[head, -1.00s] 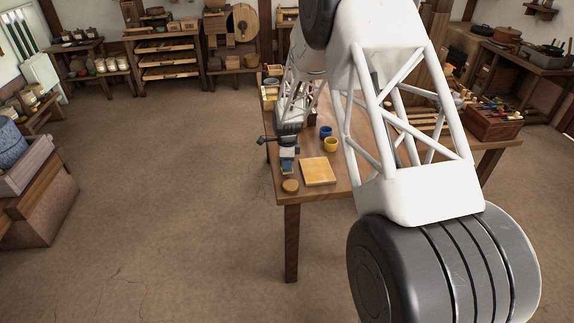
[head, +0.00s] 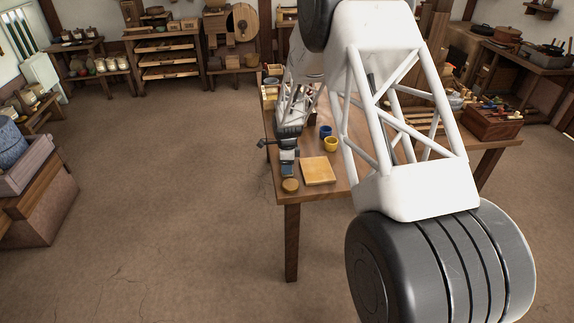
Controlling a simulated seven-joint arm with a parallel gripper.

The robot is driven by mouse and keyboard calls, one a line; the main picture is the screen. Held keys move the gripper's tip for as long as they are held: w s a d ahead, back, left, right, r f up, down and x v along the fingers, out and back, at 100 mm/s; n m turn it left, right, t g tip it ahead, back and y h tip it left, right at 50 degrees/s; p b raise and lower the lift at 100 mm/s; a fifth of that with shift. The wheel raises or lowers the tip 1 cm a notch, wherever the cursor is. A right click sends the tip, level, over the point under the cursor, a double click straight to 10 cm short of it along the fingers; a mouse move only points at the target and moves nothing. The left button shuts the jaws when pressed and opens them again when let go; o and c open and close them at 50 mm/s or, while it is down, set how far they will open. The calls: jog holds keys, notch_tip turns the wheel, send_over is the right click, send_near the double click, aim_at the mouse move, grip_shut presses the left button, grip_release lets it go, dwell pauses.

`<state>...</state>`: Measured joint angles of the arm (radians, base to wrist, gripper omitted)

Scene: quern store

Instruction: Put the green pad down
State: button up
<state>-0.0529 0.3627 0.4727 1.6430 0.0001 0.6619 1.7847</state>
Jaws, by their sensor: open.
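My gripper (head: 288,170) is small in the head view, low over the left part of the wooden table (head: 343,184), and points toward the near edge. Its jaws are open. I cannot make out a green pad for certain; it may be hidden by the gripper or too small to tell. A round wooden disc (head: 290,185) lies just in front of the fingertips. A square yellow-tan board (head: 318,171) lies to the right of the gripper.
A blue cup (head: 325,131) and a yellow cup (head: 331,144) stand behind the board. A wooden box (head: 493,124) of small items sits at the table's right. My arm hides the table's middle. The table's near left edge is close to the disc.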

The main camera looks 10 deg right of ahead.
jog(key=shift+r, duration=0.1)
notch_tip(320, 180, up, 12)
dwell(0.8)
jog(key=shift+r, duration=0.15)
dwell(0.5)
